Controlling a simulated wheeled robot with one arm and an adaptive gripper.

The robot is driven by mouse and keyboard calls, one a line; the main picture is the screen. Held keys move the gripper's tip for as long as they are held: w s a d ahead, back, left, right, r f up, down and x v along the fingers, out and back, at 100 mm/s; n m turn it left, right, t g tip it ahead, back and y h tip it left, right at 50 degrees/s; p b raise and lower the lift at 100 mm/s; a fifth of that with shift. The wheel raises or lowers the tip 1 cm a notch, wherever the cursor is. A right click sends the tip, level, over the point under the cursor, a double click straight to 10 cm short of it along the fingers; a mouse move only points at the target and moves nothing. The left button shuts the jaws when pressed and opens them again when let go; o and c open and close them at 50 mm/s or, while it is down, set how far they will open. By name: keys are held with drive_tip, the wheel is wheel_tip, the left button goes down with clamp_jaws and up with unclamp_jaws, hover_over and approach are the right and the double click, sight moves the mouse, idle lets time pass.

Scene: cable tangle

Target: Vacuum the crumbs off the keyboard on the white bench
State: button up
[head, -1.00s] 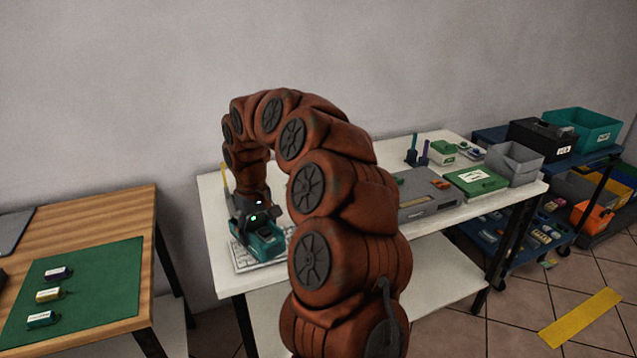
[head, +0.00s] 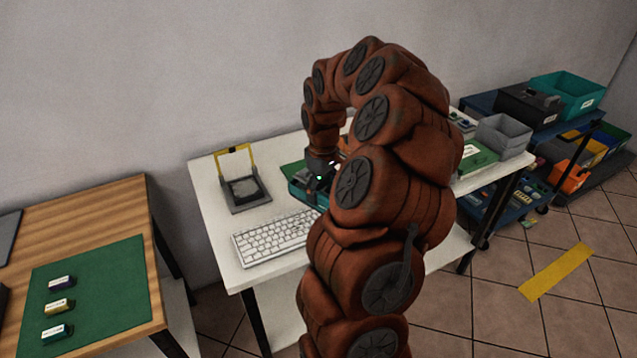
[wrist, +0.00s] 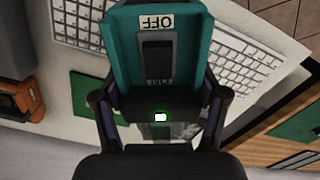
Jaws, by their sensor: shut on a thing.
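My gripper (head: 318,180) is shut on a teal hand-held vacuum (head: 302,196) at the right end of the keyboard. In the wrist view the vacuum (wrist: 157,45) sits between the fingers (wrist: 157,100), showing a dark switch and an upside-down OFF label. I cannot tell the switch's setting. The white keyboard (head: 272,238) lies on the white bench (head: 212,190). In the wrist view the keyboard (wrist: 245,65) passes behind the vacuum, which hides part of it. I cannot make out crumbs. I cannot tell whether the vacuum touches the bench.
A dark tray with a yellow frame (head: 243,190) stands behind the keyboard. A green mat (wrist: 86,95) lies beside the vacuum. A grey case with an orange part (wrist: 20,97) is at the wrist view's left. A wooden table with another green mat (head: 90,285) is at left.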

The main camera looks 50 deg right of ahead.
sight(315, 208)
drive_tip(key=shift+s+d+f, duration=0.1)
drive_tip(key=shift+f, duration=0.75)
drive_tip(key=shift+f+b, duration=0.65)
drive_tip(key=shift+f, duration=1.35)
drive_tip(key=shift+a, duration=0.2)
drive_tip(key=shift+w+a+b, duration=0.35)
drive_tip(key=shift+a+b, duration=0.1)
drive_tip(key=shift+a, duration=0.45)
drive_tip(key=shift+a, duration=0.1)
drive_tip(key=shift+w+a+b, duration=0.15)
drive_tip(key=shift+w+a, duration=0.05)
drive_tip(key=shift+a, duration=0.3)
drive_tip(key=shift+w+a+b, duration=0.15)
drive_tip(key=shift+a, duration=0.3)
drive_tip(key=shift+a, duration=0.1)
drive_tip(key=shift+w+a+b, duration=0.15)
drive_tip(key=shift+w+a, duration=0.05)
drive_tip(key=shift+a, duration=0.3)
drive_tip(key=shift+w+a+b, duration=0.15)
drive_tip(key=shift+w+a, duration=0.05)
drive_tip(key=shift+a, duration=0.3)
